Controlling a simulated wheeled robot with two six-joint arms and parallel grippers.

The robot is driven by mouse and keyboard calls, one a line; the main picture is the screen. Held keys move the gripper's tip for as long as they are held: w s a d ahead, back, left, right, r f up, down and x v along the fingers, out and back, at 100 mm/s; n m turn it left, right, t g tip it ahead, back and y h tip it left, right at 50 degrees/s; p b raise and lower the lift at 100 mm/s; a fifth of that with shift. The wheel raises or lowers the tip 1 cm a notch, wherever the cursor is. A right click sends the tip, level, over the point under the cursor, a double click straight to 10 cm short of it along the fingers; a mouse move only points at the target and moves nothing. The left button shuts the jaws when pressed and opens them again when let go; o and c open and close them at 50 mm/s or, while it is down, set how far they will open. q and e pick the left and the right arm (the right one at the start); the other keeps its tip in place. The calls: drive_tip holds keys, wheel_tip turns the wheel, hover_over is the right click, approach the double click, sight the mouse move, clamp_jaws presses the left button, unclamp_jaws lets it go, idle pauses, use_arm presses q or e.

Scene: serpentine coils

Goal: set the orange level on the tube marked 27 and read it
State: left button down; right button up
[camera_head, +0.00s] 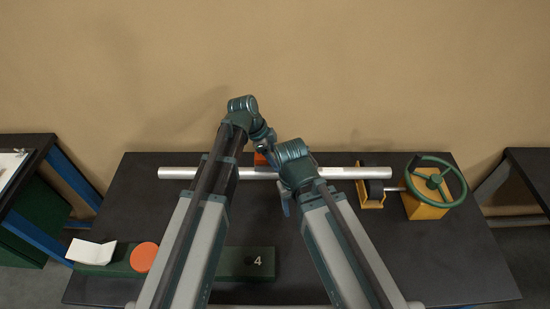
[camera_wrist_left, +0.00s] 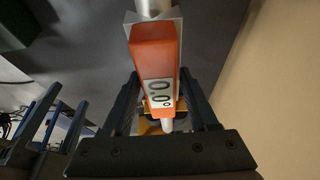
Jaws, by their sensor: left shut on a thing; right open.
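A silver tube (camera_head: 350,173) lies left to right across the dark table; I cannot read a number on it. The orange level (camera_head: 260,159) shows as a small patch at the tube, mostly hidden by my arms. In the left wrist view the orange level (camera_wrist_left: 153,55) lies along the tube (camera_wrist_left: 154,7), appearing to rest on it, and its display reads 0.0°. My left gripper (camera_wrist_left: 157,80) is shut on the level, a finger at each side. In the head view its tips are mostly hidden. My right gripper (camera_head: 286,205) is open and empty, just in front of the tube.
A yellow block with a green handwheel (camera_head: 437,182) and a yellow roller stand (camera_head: 370,194) stand at the tube's right end. The front right table is clear.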

use_arm(q)
drive_tip(key=shift+f, duration=0.15)
idle(0.5)
drive_tip(key=shift+f+b, duration=1)
drive_tip(key=shift+b, duration=0.15)
drive_tip(key=shift+f+b, duration=0.45)
idle(1.1)
drive_tip(key=shift+c, duration=0.4)
unclamp_jaws()
drive_tip(key=shift+r+p, duration=3.05)
drive_tip(key=shift+r, duration=0.05)
